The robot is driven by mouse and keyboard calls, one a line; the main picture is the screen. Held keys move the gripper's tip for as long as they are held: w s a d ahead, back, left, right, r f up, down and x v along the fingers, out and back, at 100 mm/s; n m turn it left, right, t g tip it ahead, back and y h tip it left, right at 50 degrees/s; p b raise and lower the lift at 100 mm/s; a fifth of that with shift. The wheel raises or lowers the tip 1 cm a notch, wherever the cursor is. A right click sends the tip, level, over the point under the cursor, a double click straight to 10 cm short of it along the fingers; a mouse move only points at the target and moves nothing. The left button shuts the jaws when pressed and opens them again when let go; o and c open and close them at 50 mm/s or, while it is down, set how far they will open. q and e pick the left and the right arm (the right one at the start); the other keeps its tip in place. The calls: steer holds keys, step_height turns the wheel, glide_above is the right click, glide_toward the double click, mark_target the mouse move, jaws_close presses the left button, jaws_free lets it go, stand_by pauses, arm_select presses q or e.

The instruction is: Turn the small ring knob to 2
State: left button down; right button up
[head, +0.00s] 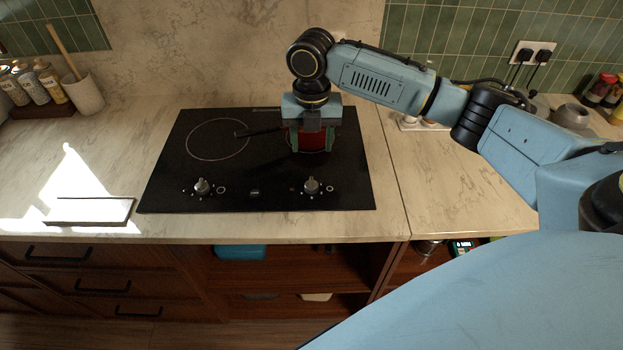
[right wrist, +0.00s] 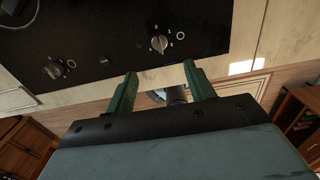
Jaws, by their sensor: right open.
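The black hob (head: 255,165) has two silver knobs along its front edge. The right knob (head: 311,187) sits in front of the smaller ring, which is mostly hidden by a red pan (head: 308,143). It also shows in the right wrist view (right wrist: 159,44), with white marks around it too small to read surely. The left knob (head: 202,187) sits in front of the larger ring (head: 188,140). My right gripper (head: 308,148) points down with green fingers spread, appearing over the red pan and behind the right knob. It is empty and apart from the knob in the right wrist view (right wrist: 158,78).
The pan's dark handle (head: 258,131) reaches left. A white-edged slab (head: 90,211) lies on the counter (head: 440,195) left of the hob. Spice jars (head: 35,82) and a utensil crock (head: 84,93) stand at the back left. The hob's front strip around the knobs is clear.

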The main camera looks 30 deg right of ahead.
mark_target(312, 182)
step_height(312, 182, down, 13)
stand_by(0.4)
